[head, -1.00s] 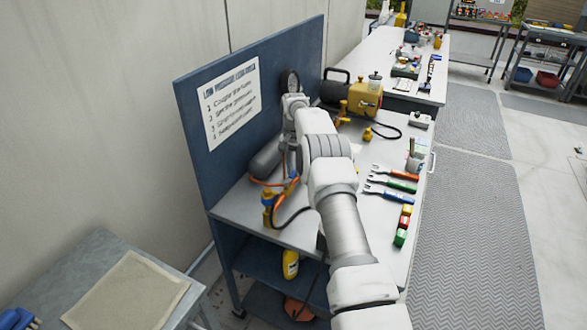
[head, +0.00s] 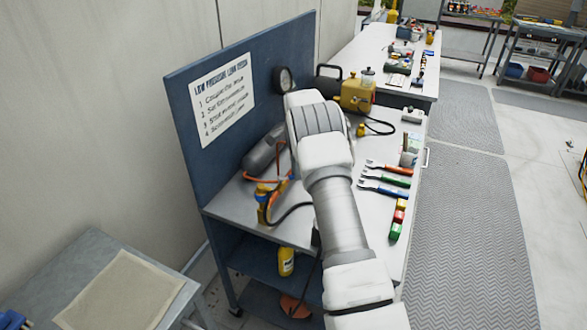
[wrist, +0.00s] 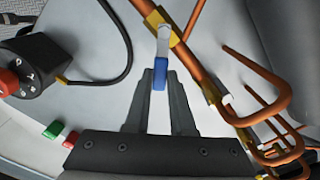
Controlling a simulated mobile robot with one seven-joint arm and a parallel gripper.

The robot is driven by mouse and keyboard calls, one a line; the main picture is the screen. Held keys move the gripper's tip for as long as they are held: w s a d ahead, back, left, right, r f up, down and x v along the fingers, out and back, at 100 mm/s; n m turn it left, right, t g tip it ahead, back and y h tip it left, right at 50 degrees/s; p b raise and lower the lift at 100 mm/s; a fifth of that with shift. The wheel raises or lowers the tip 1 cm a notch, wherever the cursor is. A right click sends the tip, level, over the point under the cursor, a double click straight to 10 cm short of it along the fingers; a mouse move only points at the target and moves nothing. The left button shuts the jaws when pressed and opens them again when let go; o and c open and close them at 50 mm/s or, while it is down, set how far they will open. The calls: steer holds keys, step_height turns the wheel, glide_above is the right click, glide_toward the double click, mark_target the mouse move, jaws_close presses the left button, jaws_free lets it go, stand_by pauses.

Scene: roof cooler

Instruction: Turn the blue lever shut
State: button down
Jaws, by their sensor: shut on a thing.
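In the wrist view, the blue lever (wrist: 160,70) has a blue grip on a pale metal stem. The stem joins a brass valve (wrist: 158,22) on a copper pipe (wrist: 197,68). The lever sits at a slant to the pipe, not in line with it. My gripper (wrist: 161,84) is shut on the blue grip, with one finger on each side. In the head view, my arm hides the lever, the valve and my gripper.
The bench (head: 235,208) has a blue back panel (head: 188,160) with a gauge (head: 284,79). Wrenches (head: 388,168) lie at right. A black box (wrist: 38,68) with a cable is left in the wrist view.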

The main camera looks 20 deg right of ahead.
steer(key=shift+s+a+m, duration=0.2)
steer(key=shift+s+m, duration=0.35)
steer(key=shift+m, duration=0.8)
steer(key=shift+s+a+m, duration=0.25)
steer(key=shift+s+m, duration=0.25)
steer(key=shift+m, duration=0.8)
steer(key=shift+s+a+m, duration=0.2)
steer(key=shift+s+m, duration=0.35)
steer(key=shift+m, duration=0.8)
steer(key=c, duration=0.8)
jaws_free()
steer(key=shift+o, duration=0.2)
step_height(320, 180, up, 18)
steer(key=p, duration=0.1)
steer(key=shift+f, duration=0.25)
